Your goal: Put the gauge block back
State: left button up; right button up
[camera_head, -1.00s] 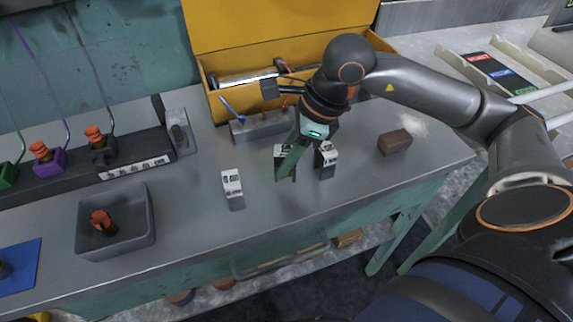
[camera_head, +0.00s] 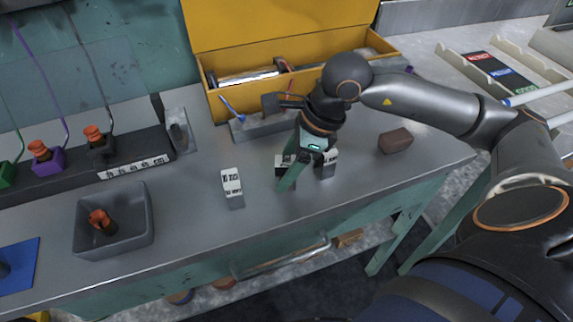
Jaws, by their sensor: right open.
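Three small dark blocks with white printed faces stand on the grey bench: a left one (camera_head: 232,187), a middle one (camera_head: 280,162) and a right one (camera_head: 329,163). I cannot tell from the print which is the gauge block. My right gripper (camera_head: 300,173) is open, pointing down over the middle and right blocks. One teal finger crosses in front of the middle block, and the gripper hides part of the right one. I cannot tell whether it touches either. My left gripper is out of view.
A grey holder (camera_head: 252,127) with small tools stands behind the blocks, before an open yellow toolbox (camera_head: 207,75). A brown block (camera_head: 395,141) lies to the right. A grey bin (camera_head: 142,233) with an orange-topped part stands left. The front bench area is clear.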

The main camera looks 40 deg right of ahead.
jog(key=shift+r+p, duration=0.35)
jog(key=shift+r, duration=0.1)
jog(key=v, duration=1.1)
jog(key=shift+d+r+p, duration=0.15)
jog(key=shift+r+p, duration=0.05)
jog(key=shift+p, duration=0.15)
jog(key=shift+s, duration=0.15)
